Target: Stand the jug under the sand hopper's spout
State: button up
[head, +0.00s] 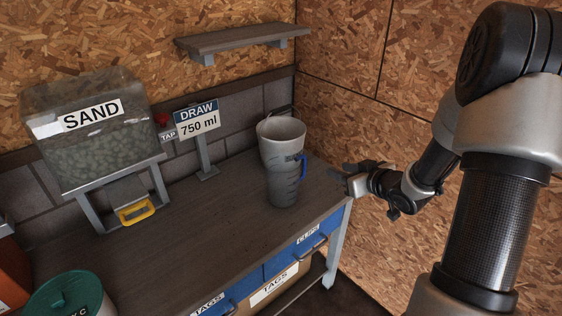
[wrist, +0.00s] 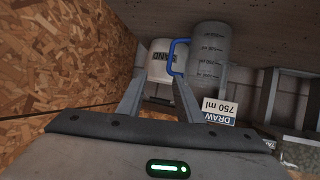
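The jug (head: 281,170) is grey with graduation marks and a blue handle on its right side. It stands upright on the bench, right of the hopper. The wrist view, upside down, shows the jug (wrist: 210,55) with its handle near the fingertips. The sand hopper (head: 95,135) is a clear, labelled bin on a grey stand at the left. A grey chute with a yellow handle (head: 136,211) is below it; I cannot make out the spout opening. My gripper (head: 350,179) is right of the jug, apart from it. Its fingers (wrist: 158,80) are spread and empty.
A DRAW 750 ml sign (head: 197,122) stands between hopper and jug, near a red button (head: 162,119). A white labelled container (wrist: 160,65) is beyond the fingers. A green-lidded tub (head: 68,299) is front left. The bench between jug and hopper stand is mostly clear.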

jog(key=a+f+y, duration=0.1)
jog(key=f, duration=0.1)
jog(key=b, duration=0.2)
send_near(304, 173)
jog(key=w, duration=0.4)
jog(key=w+a, duration=0.1)
jog(key=w+a+b, duration=0.1)
jog(key=w, duration=0.1)
jog(key=w+a+f+b, duration=0.1)
jog(key=w, duration=0.1)
jog(key=shift+a+f, duration=0.1)
jog(key=shift+a, duration=0.2)
grip_shut()
